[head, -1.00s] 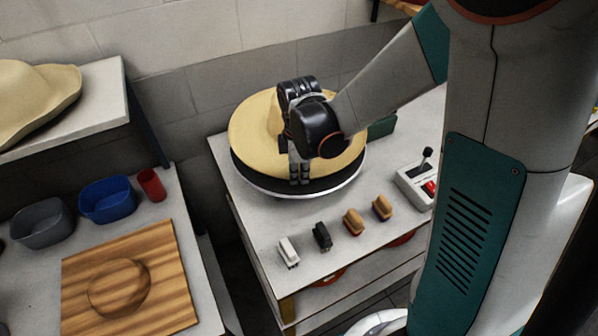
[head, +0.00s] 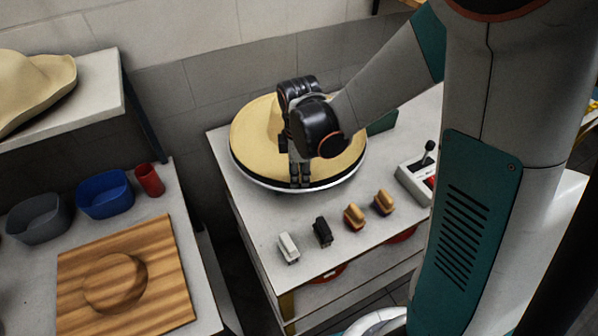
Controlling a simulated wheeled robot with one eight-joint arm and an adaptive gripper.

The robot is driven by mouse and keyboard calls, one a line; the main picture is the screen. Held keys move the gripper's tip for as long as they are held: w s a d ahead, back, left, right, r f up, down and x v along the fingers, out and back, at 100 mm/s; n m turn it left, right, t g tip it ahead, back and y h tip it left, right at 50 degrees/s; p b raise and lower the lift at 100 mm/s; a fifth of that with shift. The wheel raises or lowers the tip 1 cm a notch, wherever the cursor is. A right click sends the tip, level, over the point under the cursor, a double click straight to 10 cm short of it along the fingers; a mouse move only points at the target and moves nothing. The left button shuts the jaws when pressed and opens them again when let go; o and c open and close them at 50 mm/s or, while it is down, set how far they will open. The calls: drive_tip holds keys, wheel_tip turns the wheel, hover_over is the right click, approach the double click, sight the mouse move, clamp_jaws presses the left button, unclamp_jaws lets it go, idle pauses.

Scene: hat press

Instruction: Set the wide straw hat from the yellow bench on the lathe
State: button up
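The wide straw hat (head: 248,143) lies flat, brim down, on the lathe's round plate (head: 262,183) on the white bench. Only a thin dark and pale rim of the plate shows below the brim. My gripper (head: 300,180) points down over the hat's near side, its fingertips at the front brim. The wrist hides much of the crown and the right part of the hat. The finger gap is not clear from this angle, so I cannot tell whether the gripper grips the brim.
Two brushes with tan backs (head: 354,217), a black one (head: 322,232) and a white one (head: 288,248) line the bench front. A lever box (head: 415,182) stands right. Left are a wooden board (head: 165,290), blue bin (head: 105,195), grey bin (head: 38,218), red cup (head: 150,180) and another hat (head: 35,85) on a shelf.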

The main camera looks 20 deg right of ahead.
drive_tip(key=shift+r, duration=0.1)
wheel_tip(320, 180, up, 12)
drive_tip(key=s+d+m+t+b, duration=0.2)
drive_tip(key=s+m+t, duration=0.1)
drive_tip(key=s+m, duration=0.4)
drive_tip(key=s+d+m+t+b, duration=0.3)
drive_tip(key=s+m, duration=0.4)
drive_tip(key=m, duration=0.2)
drive_tip(key=shift+d+t+b, duration=0.15)
drive_tip(key=shift+t+b, duration=0.15)
drive_tip(key=shift+b, duration=0.05)
